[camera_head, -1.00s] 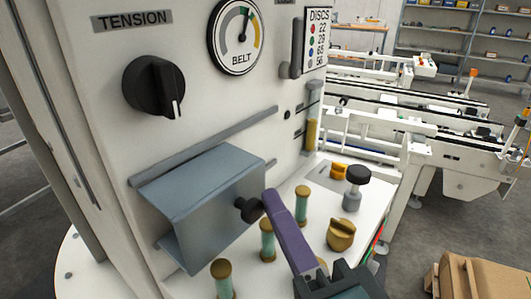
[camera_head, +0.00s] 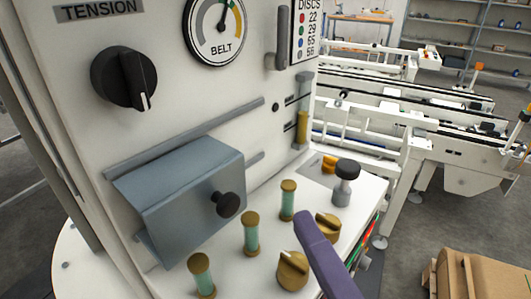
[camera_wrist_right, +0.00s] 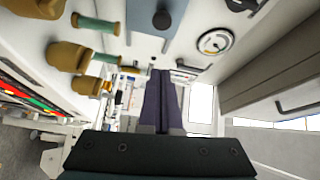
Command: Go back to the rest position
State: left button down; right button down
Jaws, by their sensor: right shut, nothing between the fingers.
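My right gripper (camera_head: 308,222) shows as purple fingers at the lower middle of the head view. In the right wrist view its two fingers (camera_wrist_right: 161,80) lie together, with nothing between them. It is apart from the black knob (camera_head: 228,204) on the blue-grey cover (camera_head: 185,200), to the right of that knob. The fingertip overlaps the area of the brass knobs (camera_head: 292,270) in the picture; I cannot tell how high it is above the console. My left gripper is not in view.
The white console (camera_head: 225,262) carries several green-and-brass posts (camera_head: 251,233) and a black-topped knob (camera_head: 346,180). The upright panel has a TENSION dial (camera_head: 123,78) and a BELT gauge (camera_head: 215,28). Conveyors (camera_head: 400,100) stand behind. A cardboard box (camera_head: 485,275) is at lower right.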

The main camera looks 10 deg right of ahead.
jog(key=s+d+f+n+g, duration=0.35)
jog(key=f+n+g, duration=0.25)
jog(key=n+g, duration=0.4)
jog(key=s+d+r+n+g+h+p, duration=0.35)
jog(key=s+d+n+g, duration=0.2)
jog(key=s+d, duration=0.3)
jog(key=w+p+v, duration=0.2)
jog(key=p+v, duration=0.9)
jog(key=p, duration=0.1)
jog(key=w+r+p+v, duration=0.1)
jog(key=w+p+v, duration=0.2)
jog(key=p+v, duration=0.8)
jog(key=w+r+p+v, duration=0.1)
jog(key=w+p+v, duration=0.2)
jog(key=p+v, duration=0.8)
jog(key=shift+s+a+r+n+t+p, duration=0.2)
jog(key=shift+a+r+n+t+p, duration=0.2)
jog(key=shift+p, duration=0.6)
jog(key=shift+f, duration=0.1)
